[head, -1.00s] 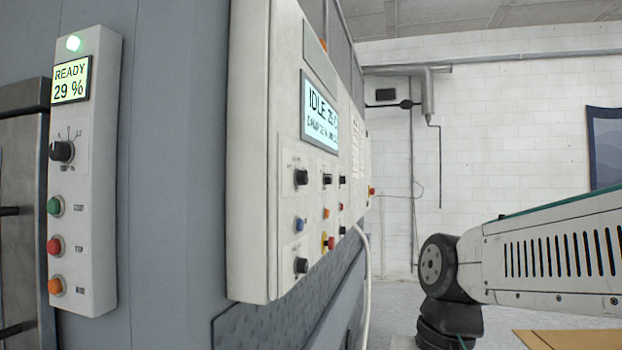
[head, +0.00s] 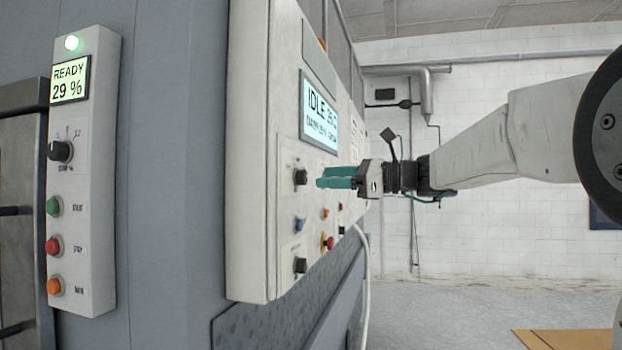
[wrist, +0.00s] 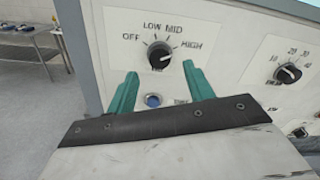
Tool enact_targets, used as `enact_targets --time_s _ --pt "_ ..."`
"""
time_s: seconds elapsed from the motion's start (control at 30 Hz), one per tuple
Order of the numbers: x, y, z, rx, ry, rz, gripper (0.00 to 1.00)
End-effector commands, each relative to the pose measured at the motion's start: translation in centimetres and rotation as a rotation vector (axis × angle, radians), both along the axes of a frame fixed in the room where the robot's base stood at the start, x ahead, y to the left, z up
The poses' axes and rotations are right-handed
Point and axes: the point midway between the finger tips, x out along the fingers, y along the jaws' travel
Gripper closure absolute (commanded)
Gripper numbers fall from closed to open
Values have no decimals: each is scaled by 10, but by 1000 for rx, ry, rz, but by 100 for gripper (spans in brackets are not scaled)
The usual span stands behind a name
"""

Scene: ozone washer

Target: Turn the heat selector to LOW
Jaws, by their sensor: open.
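The heat selector is a black knob (wrist: 159,55) on the pale panel, with OFF, LOW, MID and HIGH printed around it in the wrist view. I cannot tell clearly which mark its pointer faces. In the head view it appears to be the upper left knob (head: 301,177) on the control panel. My gripper (head: 319,177) has teal fingers reaching left toward this knob. In the wrist view my gripper (wrist: 160,69) is open, with one finger low on each side of the knob. The fingers look apart from it.
A blue button (wrist: 153,100) sits below the selector, and another knob (wrist: 288,73) with numbers is to its right. The panel display (head: 320,112) reads IDLE. A narrow box (head: 82,170) at the left shows READY 29 %. A white cable (head: 365,270) hangs below the panel.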

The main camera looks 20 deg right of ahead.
Motion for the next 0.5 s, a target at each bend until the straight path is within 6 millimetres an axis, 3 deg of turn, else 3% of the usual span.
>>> enact_targets --time_s 0.2,0.5 --pt "21 29 0 -1 -2 3 48" --pt "30 40 0 -2 -1 0 48"
